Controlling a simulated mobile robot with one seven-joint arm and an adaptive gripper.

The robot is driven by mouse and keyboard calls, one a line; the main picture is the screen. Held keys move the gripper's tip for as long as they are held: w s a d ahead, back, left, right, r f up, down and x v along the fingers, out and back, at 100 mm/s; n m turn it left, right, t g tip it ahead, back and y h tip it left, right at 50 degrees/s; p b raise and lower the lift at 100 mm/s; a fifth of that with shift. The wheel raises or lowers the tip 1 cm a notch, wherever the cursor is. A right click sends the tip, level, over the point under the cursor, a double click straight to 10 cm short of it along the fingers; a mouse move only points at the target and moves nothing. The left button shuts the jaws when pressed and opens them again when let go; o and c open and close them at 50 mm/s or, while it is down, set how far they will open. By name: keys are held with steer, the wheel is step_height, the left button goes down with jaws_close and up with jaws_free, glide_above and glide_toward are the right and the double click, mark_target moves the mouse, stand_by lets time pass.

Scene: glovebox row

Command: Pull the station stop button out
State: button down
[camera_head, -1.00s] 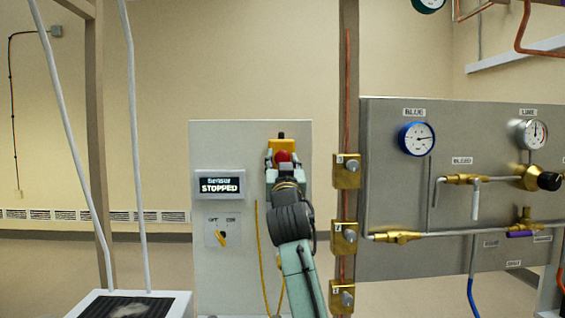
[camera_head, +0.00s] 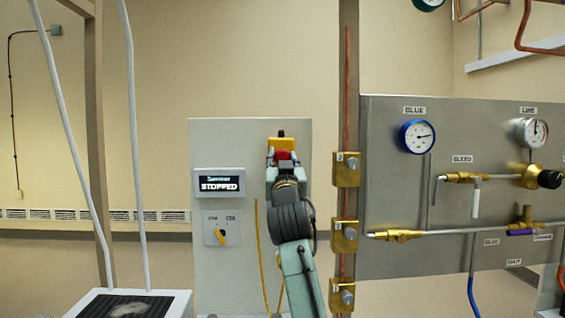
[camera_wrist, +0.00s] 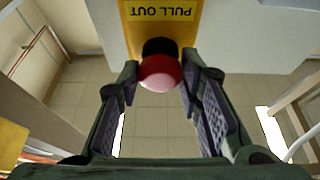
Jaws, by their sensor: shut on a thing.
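The stop button (camera_head: 283,154) is a red knob on a yellow housing (camera_head: 291,142) near the top of the pale station panel (camera_head: 219,137). In the wrist view the red knob (camera_wrist: 160,73) sits on a dark collar, below the yellow plate (camera_wrist: 163,12) reading "PULL OUT". My gripper (camera_head: 284,163) reaches up to the button from below in the head view. In the wrist view my gripper (camera_wrist: 160,78) has a finger on each side of the knob, shut on it. The display (camera_head: 219,184) left of the button reads "STOPPED".
A yellow cable (camera_head: 260,250) hangs beside my arm. To the right stand a post with brass blocks (camera_head: 346,170) and a steel panel (camera_head: 400,262) with gauges and valves.

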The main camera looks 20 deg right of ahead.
steer(key=shift+s+a, duration=0.2)
steer(key=shift+s, duration=0.2)
steer(key=shift+d, duration=0.1)
steer(key=c, duration=1.1)
jaws_free()
step_height(320, 180, up, 10)
